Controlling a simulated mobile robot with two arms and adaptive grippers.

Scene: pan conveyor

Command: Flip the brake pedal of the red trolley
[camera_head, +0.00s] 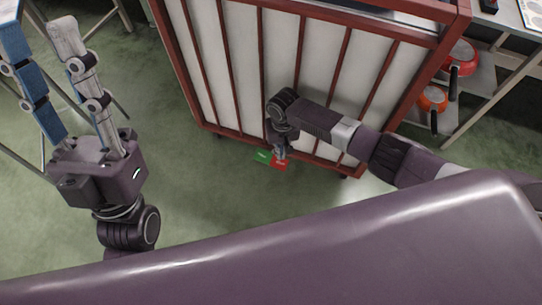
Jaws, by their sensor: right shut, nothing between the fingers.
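The red trolley (232,70) stands in the upper middle of the head view, with a red frame, red bars and pale side panels. Its brake pedal (271,159) sits low at the near bottom edge, with a green part on the left and a red part on the right. My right gripper (280,153) is shut and points down at the pedal, over its middle; I cannot tell if it touches. It covers part of the pedal. My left gripper (42,38) is raised at the far left, away from the trolley, with its two fingers spread apart and empty.
Red and orange pans (432,98) sit on a metal rack at the right, beside the trolley. Thin metal legs stand on the green floor at the far left. The floor (200,210) in front of the trolley is clear.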

